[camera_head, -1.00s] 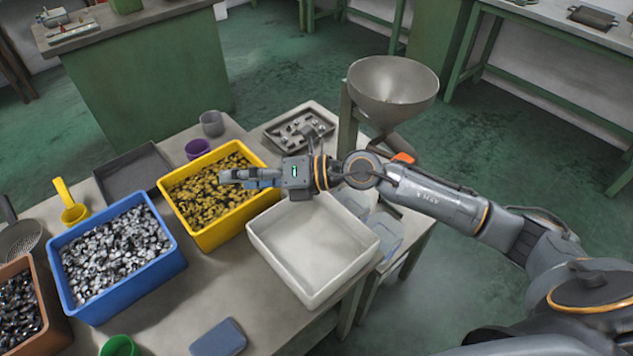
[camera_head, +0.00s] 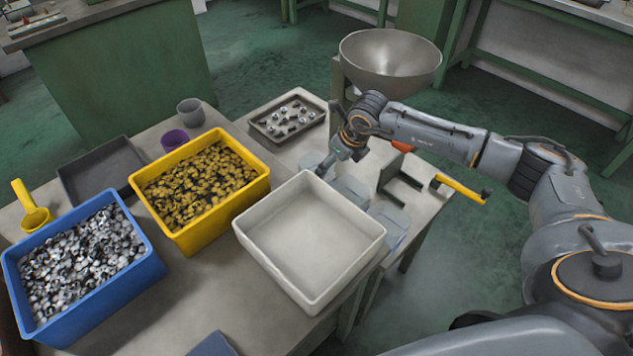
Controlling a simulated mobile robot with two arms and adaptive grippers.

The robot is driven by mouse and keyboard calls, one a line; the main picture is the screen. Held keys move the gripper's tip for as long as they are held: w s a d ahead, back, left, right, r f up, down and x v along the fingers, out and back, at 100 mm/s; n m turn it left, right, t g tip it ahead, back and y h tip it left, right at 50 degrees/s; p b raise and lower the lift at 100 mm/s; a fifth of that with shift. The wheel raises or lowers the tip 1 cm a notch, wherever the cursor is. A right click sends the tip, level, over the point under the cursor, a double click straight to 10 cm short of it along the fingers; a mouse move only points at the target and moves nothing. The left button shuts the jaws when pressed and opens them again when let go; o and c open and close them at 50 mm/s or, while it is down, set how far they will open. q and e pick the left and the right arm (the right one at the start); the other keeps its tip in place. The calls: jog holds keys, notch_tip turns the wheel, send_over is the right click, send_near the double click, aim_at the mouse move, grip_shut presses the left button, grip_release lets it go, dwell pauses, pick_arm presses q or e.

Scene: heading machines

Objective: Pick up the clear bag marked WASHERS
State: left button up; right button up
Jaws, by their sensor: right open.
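Several clear bags lie in a row behind the white tray: one (camera_head: 312,159) beside my gripper, a middle one (camera_head: 352,188) and one (camera_head: 389,217) nearer the table's right side. They are pale and partly hidden by the tray wall, and I cannot read WASHERS on any of them. My right gripper (camera_head: 325,170) points down at the tray's far edge, close to the first bag and left of the middle one. It is open with nothing seen in it. My left gripper is out of view.
The empty white tray (camera_head: 265,240) stands in front of the bags. A yellow bin (camera_head: 205,225) and a blue bin (camera_head: 105,285) of small parts stand left. A metal funnel (camera_head: 390,60), a parts tray (camera_head: 262,128) and a yellow-handled tool (camera_head: 458,188) are close to my arm.

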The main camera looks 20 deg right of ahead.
aim_at(328, 176)
jog(key=shift+s+p+x, duration=0.15)
jog(key=shift+x, duration=2)
jog(key=shift+s+p+x, duration=0.15)
jog(key=shift+s+x, duration=0.05)
jog(key=shift+x, duration=1.95)
jog(key=c, duration=0.8)
